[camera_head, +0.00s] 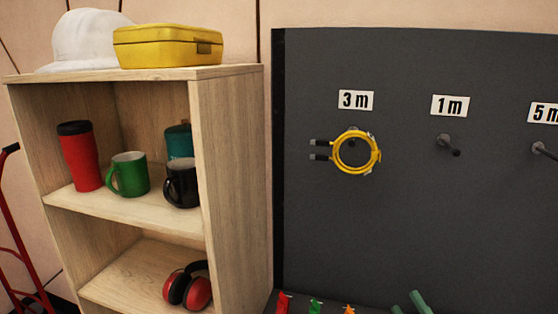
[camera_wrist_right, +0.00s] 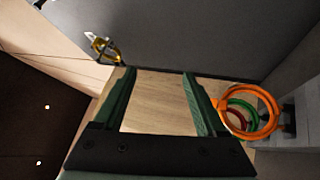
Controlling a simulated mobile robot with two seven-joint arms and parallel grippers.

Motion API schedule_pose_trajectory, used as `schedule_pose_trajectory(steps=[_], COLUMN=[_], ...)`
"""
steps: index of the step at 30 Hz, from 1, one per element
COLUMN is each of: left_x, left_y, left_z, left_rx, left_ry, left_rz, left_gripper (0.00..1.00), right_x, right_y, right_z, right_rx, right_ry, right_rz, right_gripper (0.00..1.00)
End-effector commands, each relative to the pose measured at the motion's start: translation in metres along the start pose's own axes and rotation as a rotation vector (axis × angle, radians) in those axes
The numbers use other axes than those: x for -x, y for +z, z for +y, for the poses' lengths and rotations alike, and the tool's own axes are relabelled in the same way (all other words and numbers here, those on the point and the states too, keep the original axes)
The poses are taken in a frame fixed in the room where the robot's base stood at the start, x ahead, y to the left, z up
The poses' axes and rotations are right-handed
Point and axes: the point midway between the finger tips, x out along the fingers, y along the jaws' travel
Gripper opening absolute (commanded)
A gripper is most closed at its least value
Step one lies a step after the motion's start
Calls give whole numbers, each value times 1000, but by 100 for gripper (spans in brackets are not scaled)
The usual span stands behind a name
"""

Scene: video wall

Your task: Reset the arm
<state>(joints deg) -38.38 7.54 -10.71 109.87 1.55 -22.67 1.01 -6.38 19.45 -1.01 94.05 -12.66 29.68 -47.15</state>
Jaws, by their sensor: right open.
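The task names only the arm. My right gripper (camera_head: 412,303) shows at the bottom edge of the head view as two green fingertips in front of the dark board. In the right wrist view my right gripper (camera_wrist_right: 157,77) has its green fingers wide apart with nothing between them. A pale wooden surface lies behind the gap. My left gripper is in neither view. A yellow cable coil (camera_head: 337,152) hangs on the peg under the "3 m" label (camera_head: 355,100), apart from the gripper. It also shows in the right wrist view (camera_wrist_right: 118,55).
The "1 m" (camera_head: 449,105) and "5 m" pegs (camera_head: 545,151) are bare. Orange (camera_wrist_right: 273,110), green and red coils lie right of my fingers in the wrist view. A wooden shelf (camera_head: 229,170) with mugs and red earmuffs (camera_head: 198,292) stands left of the board (camera_head: 440,220).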

Motion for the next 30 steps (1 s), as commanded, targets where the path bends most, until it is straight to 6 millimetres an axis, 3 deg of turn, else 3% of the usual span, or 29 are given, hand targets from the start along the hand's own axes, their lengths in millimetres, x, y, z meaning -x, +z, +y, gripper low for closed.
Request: schedule_pose_trajectory(steps=[3,6,9,12,15,20,30], left_x=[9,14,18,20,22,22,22], left_y=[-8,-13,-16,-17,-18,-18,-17], left_z=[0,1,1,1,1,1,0], left_rx=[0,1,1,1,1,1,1], left_ry=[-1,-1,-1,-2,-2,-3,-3], left_rz=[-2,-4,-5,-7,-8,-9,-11], left_gripper=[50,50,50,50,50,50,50], right_x=[53,108,162,206,235,254,254], right_y=[-21,-46,-76,-104,-125,-138,-138], right_z=[-64,-109,-140,-158,-166,-170,-170], right_rx=[-404,-722,-977,-1160,-1273,-1342,-1342], right_ry=[-234,-403,-532,-621,-675,-706,-706], right_rz=[-211,-421,-627,-803,-927,-1010,-1011], right_gripper=[74,74,74,74,74,74,74])
